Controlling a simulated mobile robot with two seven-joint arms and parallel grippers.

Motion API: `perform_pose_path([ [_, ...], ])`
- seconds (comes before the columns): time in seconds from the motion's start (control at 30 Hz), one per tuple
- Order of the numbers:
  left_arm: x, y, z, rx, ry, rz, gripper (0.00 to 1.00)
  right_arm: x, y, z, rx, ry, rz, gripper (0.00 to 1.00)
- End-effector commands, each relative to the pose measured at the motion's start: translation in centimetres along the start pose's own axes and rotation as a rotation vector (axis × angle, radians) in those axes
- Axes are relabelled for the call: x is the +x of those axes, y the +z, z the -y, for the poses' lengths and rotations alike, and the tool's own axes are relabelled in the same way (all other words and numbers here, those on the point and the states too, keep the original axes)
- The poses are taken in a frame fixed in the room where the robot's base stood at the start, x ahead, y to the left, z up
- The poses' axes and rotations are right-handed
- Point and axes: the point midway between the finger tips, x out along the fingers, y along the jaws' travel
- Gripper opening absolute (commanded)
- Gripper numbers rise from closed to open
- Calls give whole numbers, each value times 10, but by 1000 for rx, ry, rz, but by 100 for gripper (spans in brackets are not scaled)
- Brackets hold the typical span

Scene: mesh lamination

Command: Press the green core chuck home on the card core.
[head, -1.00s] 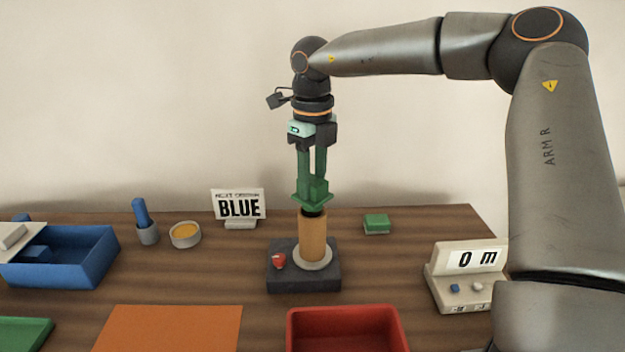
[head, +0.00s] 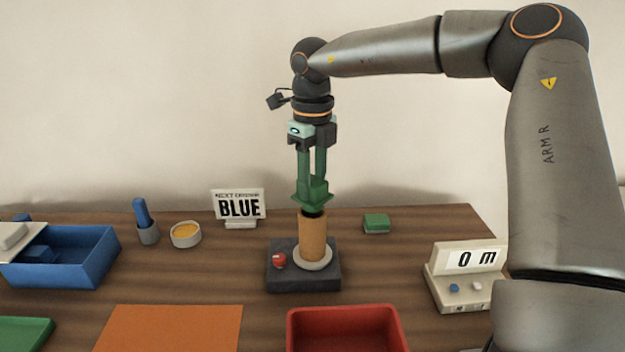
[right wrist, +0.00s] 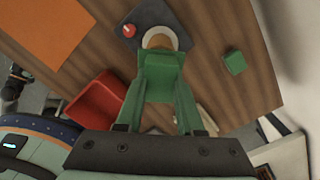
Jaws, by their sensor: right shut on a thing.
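The card core (head: 312,238) is a brown tube standing upright on the dark base (head: 300,282), inside a pale ring. My right gripper (head: 314,184) points down above it and is shut on the green core chuck (head: 312,197). A dark part shows between the chuck's flange and the top of the core, so the flange stands a little above the core's rim. In the right wrist view the chuck (right wrist: 163,78) sits between the green fingers and hides most of the core.
A red button (head: 279,260) is on the base. A red tray (head: 345,312) is in front, a blue bin (head: 85,262) at the left, and a counter box (head: 465,275) at the right. A sign (head: 240,207) reading BLUE and a small green block (head: 376,223) stand behind.

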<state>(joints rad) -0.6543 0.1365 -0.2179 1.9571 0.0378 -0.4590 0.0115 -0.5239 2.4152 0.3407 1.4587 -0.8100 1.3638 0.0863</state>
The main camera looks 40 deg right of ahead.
Motion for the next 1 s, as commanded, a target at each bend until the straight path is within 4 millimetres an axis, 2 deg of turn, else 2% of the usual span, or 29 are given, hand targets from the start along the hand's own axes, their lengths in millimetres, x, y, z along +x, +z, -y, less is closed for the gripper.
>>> perform_pose_path([
  [0.5, -1, -1, 0, 0, 0, 1, 100, -1, 0, 0, 0, 0, 0, 0],
  [1.0, 3, 3, 0, 0, 0, 0, 100, 8, 0, 0, 0, 0, 1, 0],
])
